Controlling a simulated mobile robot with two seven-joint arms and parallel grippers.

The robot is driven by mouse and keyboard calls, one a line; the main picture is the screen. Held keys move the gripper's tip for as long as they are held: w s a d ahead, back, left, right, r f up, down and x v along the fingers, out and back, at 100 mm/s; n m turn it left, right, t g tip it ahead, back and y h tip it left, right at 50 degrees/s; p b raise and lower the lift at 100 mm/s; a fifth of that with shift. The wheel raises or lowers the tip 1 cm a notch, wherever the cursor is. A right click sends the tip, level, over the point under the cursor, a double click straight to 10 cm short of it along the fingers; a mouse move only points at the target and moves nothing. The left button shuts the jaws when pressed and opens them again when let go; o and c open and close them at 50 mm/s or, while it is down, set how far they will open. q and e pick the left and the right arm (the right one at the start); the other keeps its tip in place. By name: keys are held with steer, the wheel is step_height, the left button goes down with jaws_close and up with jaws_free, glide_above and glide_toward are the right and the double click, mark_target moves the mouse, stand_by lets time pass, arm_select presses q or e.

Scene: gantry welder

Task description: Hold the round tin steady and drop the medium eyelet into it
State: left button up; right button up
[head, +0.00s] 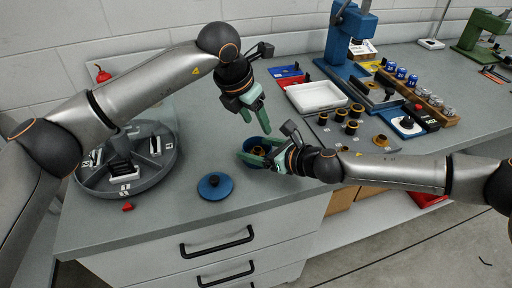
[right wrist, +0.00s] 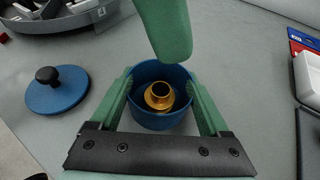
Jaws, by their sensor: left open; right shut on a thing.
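The round tin (head: 247,143) is blue and open at the top, and stands on the grey bench. My right gripper (head: 262,153) has its green fingers on opposite sides of the tin, shut on it. In the right wrist view the tin (right wrist: 158,122) sits between both fingers. A gold eyelet (right wrist: 159,96) lies inside the tin, its tube pointing up. My left gripper (head: 257,108) is open and empty, above and just behind the tin. One of its green fingers (right wrist: 166,25) hangs over the tin's far side in the right wrist view.
A blue lid with a black knob (head: 215,187) lies left of the tin. A grey round divided tray (head: 160,172) is farther left. A white tray (head: 316,97), several black and gold eyelets (head: 352,127) and a blue press (head: 350,45) stand to the right.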

arm_select(q)
steer(key=shift+r, duration=0.1)
steer(key=v, duration=1.1)
steer(key=shift+r, duration=0.35)
steer(key=shift+s+a, duration=0.1)
steer(key=shift+a, duration=0.05)
arm_select(e)
steer(key=o, duration=1.2)
steer(key=shift+o, duration=0.2)
steer(key=v, duration=1.2)
steer(key=shift+r, duration=0.1)
steer(key=shift+d, duration=0.1)
